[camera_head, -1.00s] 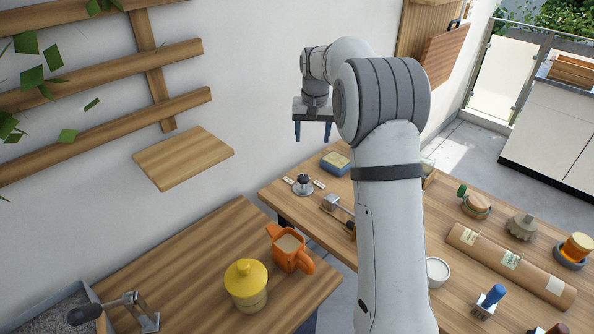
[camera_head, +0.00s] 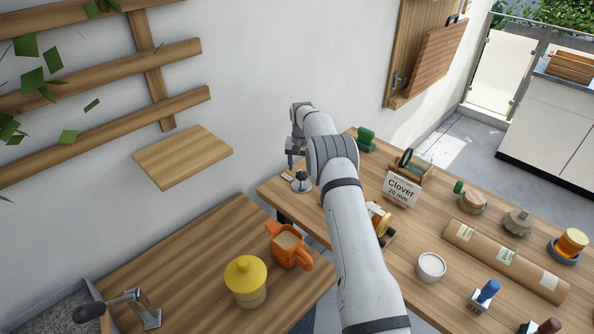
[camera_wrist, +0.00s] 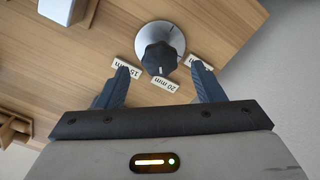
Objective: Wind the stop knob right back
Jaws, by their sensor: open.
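The stop knob (camera_wrist: 160,58) is a dark ribbed knob on a round silver base plate at the table edge. It also shows in the head view (camera_head: 301,182), beside my arm. Small tags sit around it in the wrist view: a 15 mm tag (camera_wrist: 125,68), a 20 mm tag (camera_wrist: 165,83), and one partly hidden by the right finger. My gripper (camera_wrist: 160,78) is open and empty, its blue fingertips to either side of the knob with gaps between. In the head view my gripper (camera_head: 291,156) is just above the knob, partly hidden by my arm.
A "Clover 20 mm" sign (camera_head: 400,190) stands on the wooden table, right of my arm. A brass-coloured part (camera_head: 379,221) and a white bowl (camera_head: 431,267) are near my forearm. An orange jug (camera_head: 288,247) and yellow-lidded pot (camera_head: 246,280) stand on the nearer table.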

